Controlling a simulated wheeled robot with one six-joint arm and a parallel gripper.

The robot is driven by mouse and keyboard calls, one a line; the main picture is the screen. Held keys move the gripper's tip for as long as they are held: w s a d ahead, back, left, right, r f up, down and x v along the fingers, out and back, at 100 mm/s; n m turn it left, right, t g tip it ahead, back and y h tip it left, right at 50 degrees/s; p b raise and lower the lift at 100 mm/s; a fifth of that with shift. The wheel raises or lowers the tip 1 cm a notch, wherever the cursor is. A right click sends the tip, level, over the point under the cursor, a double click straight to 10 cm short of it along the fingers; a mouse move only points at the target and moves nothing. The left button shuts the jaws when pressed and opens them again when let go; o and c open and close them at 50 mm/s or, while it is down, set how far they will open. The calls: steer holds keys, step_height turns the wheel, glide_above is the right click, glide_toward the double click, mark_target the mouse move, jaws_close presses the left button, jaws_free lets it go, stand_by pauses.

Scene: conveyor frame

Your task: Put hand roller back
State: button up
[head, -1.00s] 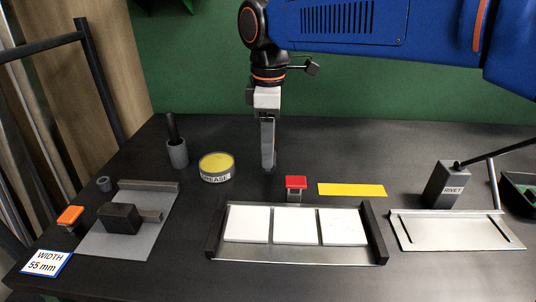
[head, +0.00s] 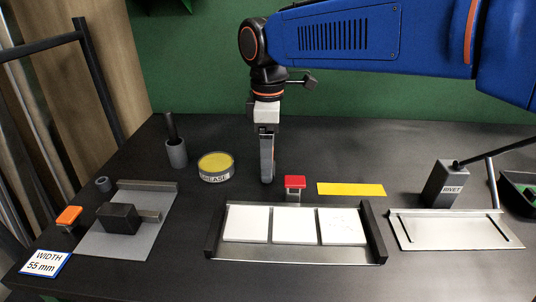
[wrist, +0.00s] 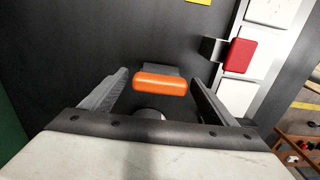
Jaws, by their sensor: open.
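In the wrist view, an orange block-shaped part (wrist: 160,85) with a dark grey piece behind it lies between my two open fingers; it may be the hand roller's handle, but I cannot be sure. A small pale rounded part shows below it. In the head view, my gripper (head: 267,182) points down over the dark table, between the grease tin (head: 216,166) and the red-topped block (head: 295,184). I see no orange part there; the near finger may hide it. My gripper also shows in the wrist view (wrist: 160,84).
A tray (head: 290,257) with white tiles lies in front. A yellow strip (head: 351,189) lies right of the red block. A grey cup (head: 177,153) with a black stick, an orange-topped block (head: 69,215) and a grey plate (head: 103,243) are left. A rivet box (head: 447,185) stands right.

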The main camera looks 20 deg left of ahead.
step_height(320, 180, up, 12)
steer(key=shift+r, duration=0.15)
stand_by(0.4)
